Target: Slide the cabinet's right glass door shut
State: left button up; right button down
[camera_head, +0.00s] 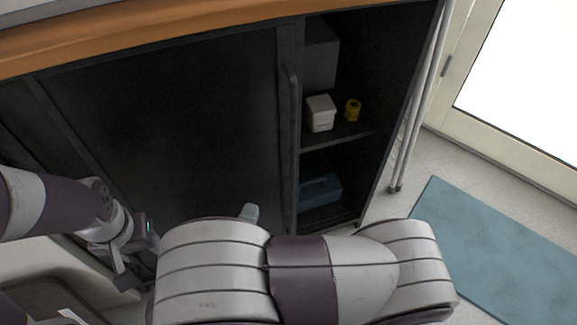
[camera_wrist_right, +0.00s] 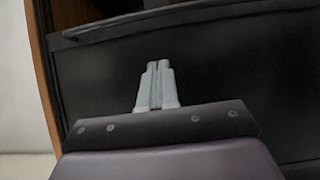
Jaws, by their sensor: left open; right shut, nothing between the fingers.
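The cabinet's right glass door (camera_head: 175,120) is a dark panel with a long vertical handle (camera_head: 291,135) near its right edge. The cabinet stands open to the right of that edge, showing shelves. In the right wrist view the handle (camera_wrist_right: 150,21) runs across the top, beyond my fingertips and apart from them. My right gripper (camera_wrist_right: 157,66) is shut and empty in front of the dark door. In the head view only a pale tip of the right gripper (camera_head: 250,211) shows; my arm hides the rest. My left gripper (camera_head: 133,268) is open and empty at lower left, near the cabinet front.
A white box (camera_head: 320,113) and a yellow item (camera_head: 352,110) sit on the shelf in the opening. A blue case (camera_head: 320,190) is on the level below. Thin pale poles (camera_head: 414,110) stand right of the cabinet. A blue mat (camera_head: 495,245) lies on the floor at right.

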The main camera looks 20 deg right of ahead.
pick_arm(q)
notch_tip(320, 180, down, 7)
jog(key=b, duration=0.7)
jog(key=shift+f, duration=0.15)
pick_arm(e)
jog(key=s+d+x, duration=0.1)
jog(key=d+x, duration=0.1)
jog(key=x, duration=1)
jog(key=shift+s, duration=0.15)
pick_arm(q)
jog(key=shift+s+a, duration=0.1)
jog(key=shift+s, duration=0.05)
pick_arm(e)
jog(key=shift+d, duration=0.1)
